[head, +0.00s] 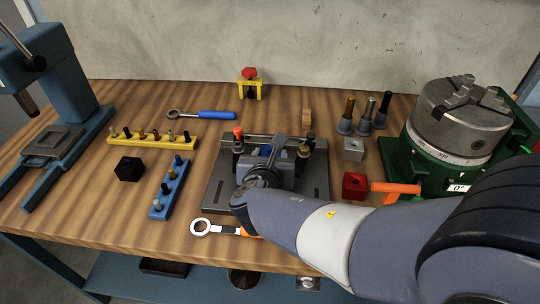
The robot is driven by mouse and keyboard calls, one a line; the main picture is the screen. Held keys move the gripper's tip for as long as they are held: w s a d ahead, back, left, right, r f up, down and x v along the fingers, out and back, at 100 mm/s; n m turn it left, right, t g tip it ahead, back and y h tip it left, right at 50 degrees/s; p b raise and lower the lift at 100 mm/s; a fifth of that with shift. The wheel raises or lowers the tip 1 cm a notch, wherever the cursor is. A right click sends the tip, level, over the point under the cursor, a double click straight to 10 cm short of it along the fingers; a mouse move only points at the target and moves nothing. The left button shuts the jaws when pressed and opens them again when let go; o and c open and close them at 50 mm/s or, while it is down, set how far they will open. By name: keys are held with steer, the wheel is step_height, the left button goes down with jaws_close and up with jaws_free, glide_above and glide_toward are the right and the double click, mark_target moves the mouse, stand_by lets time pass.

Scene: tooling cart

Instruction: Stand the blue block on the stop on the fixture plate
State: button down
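The fixture plate (317,186) is a dark grey plate at the middle of the table in the head view. It carries posts, one with an orange top (238,133), and a pale bar along its back. My gripper (270,170) is over the middle of the plate, seen from behind. I cannot tell which part of the plate is the stop.
A blue pin strip (168,188) and black cube (128,168) lie left. A yellow pin strip (150,138) is behind them. A ring wrench (203,227) lies in front. A red cube (354,187), silver cube (353,148) and green chuck base (405,165) stand right.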

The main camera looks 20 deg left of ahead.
stand_by(0.3)
steer(key=shift+c, duration=2)
jaws_free()
steer(key=shift+o, duration=0.8)
steer(key=shift+r+p, duration=0.7)
steer(key=shift+r, duration=0.05)
step_height(320, 180, up, 4)
steer(key=p, duration=0.3)
steer(key=shift+r+p, duration=0.25)
steer(key=shift+p, duration=0.15)
steer(key=shift+d, duration=0.1)
